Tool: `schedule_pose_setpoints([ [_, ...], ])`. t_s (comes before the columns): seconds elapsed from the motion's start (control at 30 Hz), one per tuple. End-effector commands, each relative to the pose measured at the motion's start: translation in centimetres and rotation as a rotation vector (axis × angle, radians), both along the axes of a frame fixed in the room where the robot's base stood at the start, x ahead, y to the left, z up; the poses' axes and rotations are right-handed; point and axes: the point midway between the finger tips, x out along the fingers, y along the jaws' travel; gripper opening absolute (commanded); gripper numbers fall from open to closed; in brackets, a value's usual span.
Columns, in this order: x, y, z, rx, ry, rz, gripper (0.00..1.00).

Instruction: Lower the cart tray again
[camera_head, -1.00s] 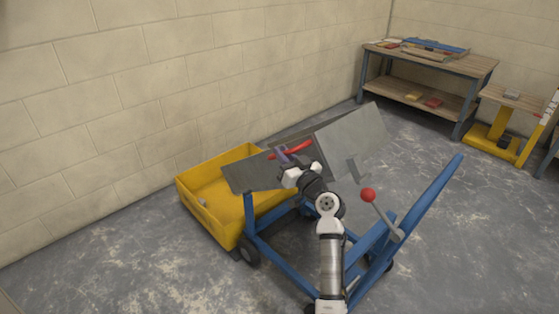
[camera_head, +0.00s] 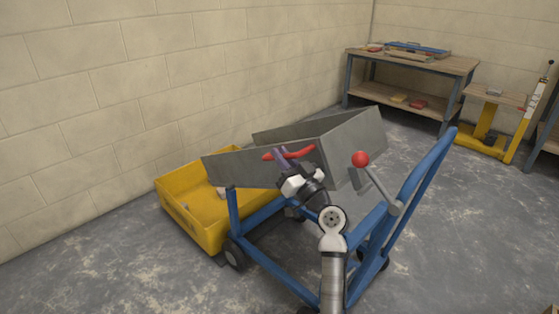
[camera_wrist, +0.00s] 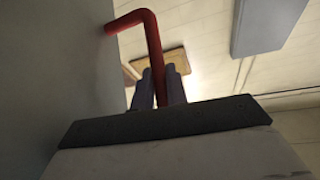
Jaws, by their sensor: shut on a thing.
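The grey cart tray (camera_head: 360,140) sits on the blue cart frame (camera_head: 262,262), tilted a little down toward the left, over the yellow tub. A red handle (camera_head: 300,152) runs along the tray's near side wall. My gripper (camera_head: 284,161) is at that handle and shut on it. In the wrist view the red handle (camera_wrist: 154,50) passes between the two fingers (camera_wrist: 160,90), with the tray's grey wall (camera_wrist: 50,70) at the left. A lever with a red knob (camera_head: 360,158) stands at the cart's right side. The underside of the tray is partly hidden by my arm.
A yellow tub (camera_head: 205,212) with a small pale object in it stands on the floor at the left, against the cart. A workbench (camera_head: 420,62) and a yellow lift cart (camera_head: 484,137) stand at the back right. The floor at the front left is clear.

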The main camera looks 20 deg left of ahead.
Motion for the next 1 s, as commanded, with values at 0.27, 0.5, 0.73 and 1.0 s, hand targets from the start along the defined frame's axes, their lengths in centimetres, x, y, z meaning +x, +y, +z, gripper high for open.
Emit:
schedule_pose_setpoints([
  [0.27, 0.07, -0.12, 0.09, 0.0, -0.001, -0.003, 0.0],
  [0.5, 0.04, -0.06, 0.11, 0.0, -0.001, -0.001, 0.36],
  [0.73, -0.01, 0.03, 0.11, 0.0, -0.002, 0.0, 0.36],
  [1.0, 0.0, 0.28, 0.48, -0.005, 0.001, 0.002, 0.36],
])
